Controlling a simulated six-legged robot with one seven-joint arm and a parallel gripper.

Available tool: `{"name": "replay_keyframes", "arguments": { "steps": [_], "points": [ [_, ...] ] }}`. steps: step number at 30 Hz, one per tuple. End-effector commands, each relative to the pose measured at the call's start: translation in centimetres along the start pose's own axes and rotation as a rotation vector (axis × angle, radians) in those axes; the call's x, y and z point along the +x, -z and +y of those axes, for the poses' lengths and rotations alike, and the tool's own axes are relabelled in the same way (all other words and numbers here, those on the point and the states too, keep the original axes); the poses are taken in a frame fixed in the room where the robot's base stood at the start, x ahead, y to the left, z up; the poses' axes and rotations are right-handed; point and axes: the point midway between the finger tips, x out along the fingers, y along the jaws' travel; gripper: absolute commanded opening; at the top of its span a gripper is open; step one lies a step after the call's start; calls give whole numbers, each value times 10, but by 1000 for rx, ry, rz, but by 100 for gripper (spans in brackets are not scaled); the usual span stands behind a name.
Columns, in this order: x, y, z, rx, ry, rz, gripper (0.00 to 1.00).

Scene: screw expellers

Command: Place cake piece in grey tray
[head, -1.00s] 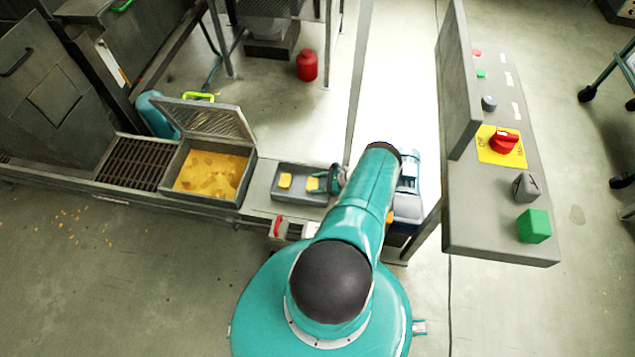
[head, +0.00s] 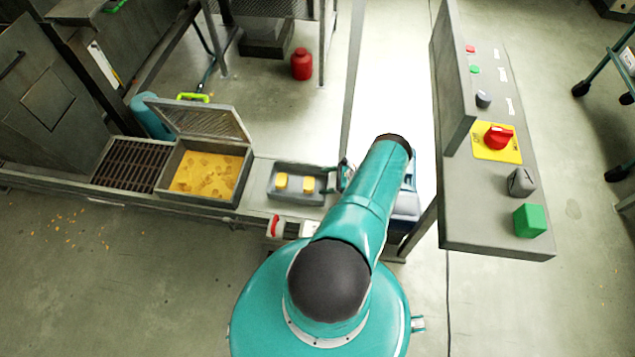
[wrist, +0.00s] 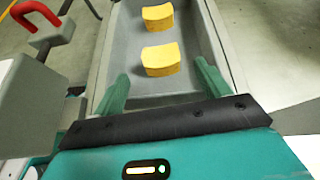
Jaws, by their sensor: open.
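The grey tray (head: 293,196) sits on the metal bench in the head view, left of my arm. Two yellow cake pieces lie apart inside it: the left one (head: 281,181) and the right one (head: 308,184). In the wrist view the grey tray (wrist: 130,50) holds the nearer cake piece (wrist: 161,60) and the farther cake piece (wrist: 158,18). My gripper (wrist: 158,82) is open and empty, its two green fingers apart near the tray's close end. In the head view my gripper (head: 340,176) shows at the tray's right edge, partly hidden by my arm.
An open-lidded metal box (head: 240,180) with yellow crumbs stands left of the tray, beside a slatted grate (head: 132,163). A red handle (wrist: 36,14) rises left of the tray. A control panel (head: 490,190) with knobs and buttons stands right of my arm.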

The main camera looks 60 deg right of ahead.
Motion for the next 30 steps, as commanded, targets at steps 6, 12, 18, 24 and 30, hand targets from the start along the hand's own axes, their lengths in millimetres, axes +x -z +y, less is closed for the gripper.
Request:
{"name": "replay_keyframes", "arguments": {
  "steps": [6, 12, 18, 24, 30],
  "points": [
    [-20, 0, 0, 0, -1, -1, 76],
    [-21, -1, 0, -2, -3, -1, 76],
    [-20, -33, -14, -69, -58, 22, 76],
    [-14, -130, -36, -265, -226, 87, 76],
    [-4, -235, -35, -478, -396, 150, 76]
  ]
}}
